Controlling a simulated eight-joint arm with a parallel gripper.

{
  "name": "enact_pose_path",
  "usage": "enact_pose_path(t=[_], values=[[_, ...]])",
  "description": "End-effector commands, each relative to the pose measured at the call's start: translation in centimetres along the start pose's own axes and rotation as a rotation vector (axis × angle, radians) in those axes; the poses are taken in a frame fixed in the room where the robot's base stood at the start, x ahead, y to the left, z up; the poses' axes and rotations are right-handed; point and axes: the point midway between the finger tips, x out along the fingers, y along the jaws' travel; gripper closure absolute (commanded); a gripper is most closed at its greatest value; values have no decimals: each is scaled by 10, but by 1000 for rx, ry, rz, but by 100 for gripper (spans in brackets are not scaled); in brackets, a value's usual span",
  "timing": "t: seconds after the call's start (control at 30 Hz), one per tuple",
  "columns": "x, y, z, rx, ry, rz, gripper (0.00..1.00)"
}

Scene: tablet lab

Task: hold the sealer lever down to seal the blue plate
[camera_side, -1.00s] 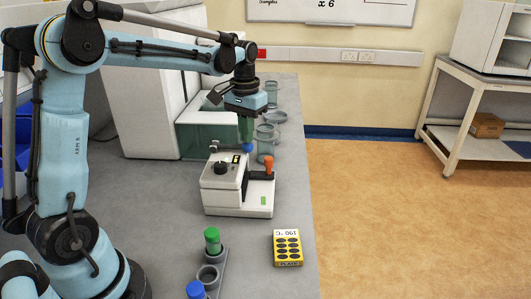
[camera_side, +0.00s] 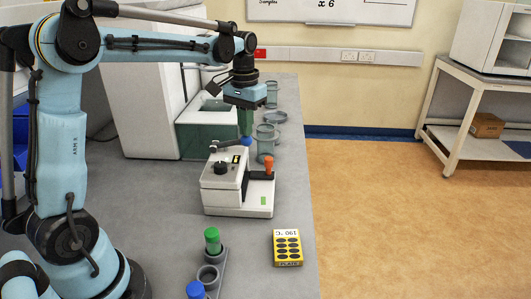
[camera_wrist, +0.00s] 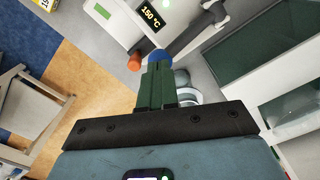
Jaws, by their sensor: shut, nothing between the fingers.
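The white sealer (camera_side: 238,200) stands on the grey bench, with a black dial and an orange knob (camera_side: 269,164). Its dark lever (camera_side: 228,144) slopes slightly up to a blue knob (camera_side: 246,141). My gripper (camera_side: 245,130) is shut and empty, its green fingers pointing down with the tips at the blue knob. In the wrist view the fingertips (camera_wrist: 157,68) overlap the blue knob (camera_wrist: 160,55); whether they touch cannot be told. The sealer's display (camera_wrist: 151,18) reads 150 °C beside a green patch. No blue plate can be made out.
A yellow card (camera_side: 287,248) marked 190 °C lies near the bench's right edge. A grey rack (camera_side: 209,274) holds green- and blue-capped tubes at the front. Clear beakers (camera_side: 265,147) stand behind the sealer. A white machine (camera_side: 150,80) stands behind left.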

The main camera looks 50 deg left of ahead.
Motion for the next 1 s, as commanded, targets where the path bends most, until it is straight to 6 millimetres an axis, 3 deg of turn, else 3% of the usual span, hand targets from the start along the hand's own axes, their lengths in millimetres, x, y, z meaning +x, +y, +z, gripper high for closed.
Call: enact_pose_path(t=[0.23,1.0], values=[[-11,-2,1,0,0,0,100],[-18,-2,1,0,0,0,100]])
